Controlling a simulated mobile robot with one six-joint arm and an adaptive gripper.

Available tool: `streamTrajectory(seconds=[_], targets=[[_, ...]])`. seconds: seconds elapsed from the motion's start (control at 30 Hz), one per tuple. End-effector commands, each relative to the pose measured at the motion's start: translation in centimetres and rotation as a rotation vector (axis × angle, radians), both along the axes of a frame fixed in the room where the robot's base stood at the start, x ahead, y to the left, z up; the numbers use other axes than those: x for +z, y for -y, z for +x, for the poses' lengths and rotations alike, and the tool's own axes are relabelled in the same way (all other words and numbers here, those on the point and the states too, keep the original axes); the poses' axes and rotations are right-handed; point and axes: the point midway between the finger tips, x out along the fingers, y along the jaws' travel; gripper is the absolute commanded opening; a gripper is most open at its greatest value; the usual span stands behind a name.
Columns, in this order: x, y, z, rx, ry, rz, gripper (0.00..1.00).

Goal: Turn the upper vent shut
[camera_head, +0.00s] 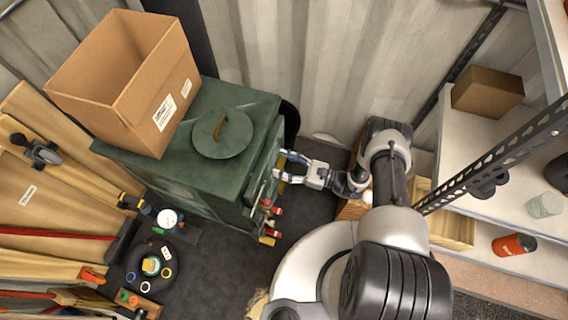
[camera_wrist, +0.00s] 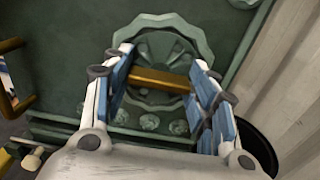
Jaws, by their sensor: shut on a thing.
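The upper vent (camera_wrist: 165,22) is a round, scalloped green disc with fan-shaped slots on the front of the green stove (camera_head: 262,108). A brass bar (camera_wrist: 158,80) crosses the vent, lying nearly level with a slight tilt down to the right in the wrist view. My gripper (camera_wrist: 162,60) has its blue-padded fingers on either side of the bar, shut on its ends. In the head view my gripper (camera_head: 282,166) reaches the stove's right face from the right. The vent face is not clear in the head view.
An open cardboard box (camera_head: 120,105) stands on the stove beside a round lid (camera_head: 222,133). Red-tipped handles (camera_head: 272,209) stick out near my gripper. A shelf (camera_head: 480,165) stands at right.

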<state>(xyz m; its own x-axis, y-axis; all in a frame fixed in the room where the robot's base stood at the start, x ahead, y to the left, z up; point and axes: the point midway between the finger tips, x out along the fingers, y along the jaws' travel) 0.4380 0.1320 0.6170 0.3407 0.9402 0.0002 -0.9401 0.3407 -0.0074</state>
Motion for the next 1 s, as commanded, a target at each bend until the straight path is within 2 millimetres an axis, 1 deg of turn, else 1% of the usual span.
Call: streamTrajectory(seconds=[0.3, 0.33, 0.6, 0.63, 0.9, 1.0], targets=[[-0.01, 0.01, 0.00, 0.000, -0.024, 0.009, 0.29], [-0.01, 0.01, 0.00, 0.000, -0.024, 0.009, 0.54], [-0.01, 0.01, 0.00, 0.000, -0.023, 0.008, 0.72], [-0.01, 0.01, 0.00, 0.000, -0.023, 0.008, 0.73], [-0.01, 0.02, -0.01, 0.000, -0.022, 0.008, 0.73], [-0.01, 0.38, -0.09, -0.001, -0.022, 0.008, 0.73]])
